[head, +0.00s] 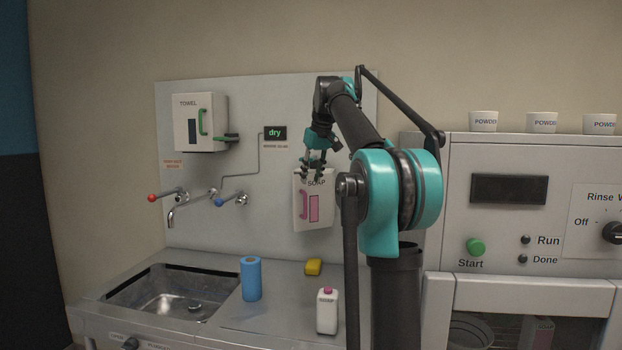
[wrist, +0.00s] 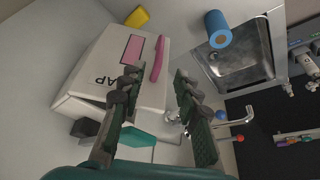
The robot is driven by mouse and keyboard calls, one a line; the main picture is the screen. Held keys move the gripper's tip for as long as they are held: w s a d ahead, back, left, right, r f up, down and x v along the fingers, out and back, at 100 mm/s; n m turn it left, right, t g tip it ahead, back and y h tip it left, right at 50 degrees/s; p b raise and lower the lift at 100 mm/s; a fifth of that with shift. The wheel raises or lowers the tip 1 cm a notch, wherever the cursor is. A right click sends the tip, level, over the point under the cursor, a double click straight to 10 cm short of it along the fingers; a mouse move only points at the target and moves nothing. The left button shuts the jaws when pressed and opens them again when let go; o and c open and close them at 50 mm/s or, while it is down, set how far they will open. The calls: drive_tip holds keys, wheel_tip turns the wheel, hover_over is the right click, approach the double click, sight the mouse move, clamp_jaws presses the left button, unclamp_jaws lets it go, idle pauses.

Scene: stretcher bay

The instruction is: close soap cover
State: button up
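The soap dispenser (head: 312,220) is a white box on the wall panel, marked SOAP, with a pink handle (head: 302,206) and a pink window on its front cover. My gripper (head: 312,172) is at the top of the box, pointing down. In the wrist view, the dispenser's cover (wrist: 112,72) fills the left side, with the pink handle (wrist: 157,58) just beyond the fingertips. My gripper (wrist: 155,82) has its fingers spread with nothing between them. The left finger overlaps the cover's edge; I cannot tell whether it touches. I cannot tell how far the cover stands open.
A towel box (head: 190,125) hangs at left, above the taps and sink (head: 170,300). A blue roll (head: 251,278), yellow sponge (head: 313,267) and white bottle (head: 327,312) stand on the counter below. A machine (head: 465,160) stands at right.

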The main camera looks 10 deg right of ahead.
drive_tip(key=c, duration=0.4)
drive_tip(key=shift+s+d+f+m, duration=0.1)
drive_tip(key=shift+s+d+m, duration=0.05)
drive_tip(key=shift+m, duration=0.55)
drive_tip(key=shift+c, duration=1.3)
drive_tip(key=m, duration=0.1)
drive_tip(key=s+m, duration=0.1)
drive_tip(key=m, duration=0.1)
drive_tip(key=shift+d, duration=0.35)
clamp_jaws()
drive_tip(key=s+d+f+m+t+y, duration=0.15)
drive_tip(key=s+m, duration=0.25)
drive_tip(key=m, duration=1.1)
drive_tip(key=s+d+f+m+t+y, duration=0.1)
drive_tip(key=s+d+m+t, duration=0.2)
drive_tip(key=m, duration=1.2)
drive_tip(key=a+r+x, duration=0.1)
drive_tip(key=x, duration=1.2)
drive_tip(key=shift+w+g, duration=0.25)
drive_tip(key=shift+g, duration=0.1)
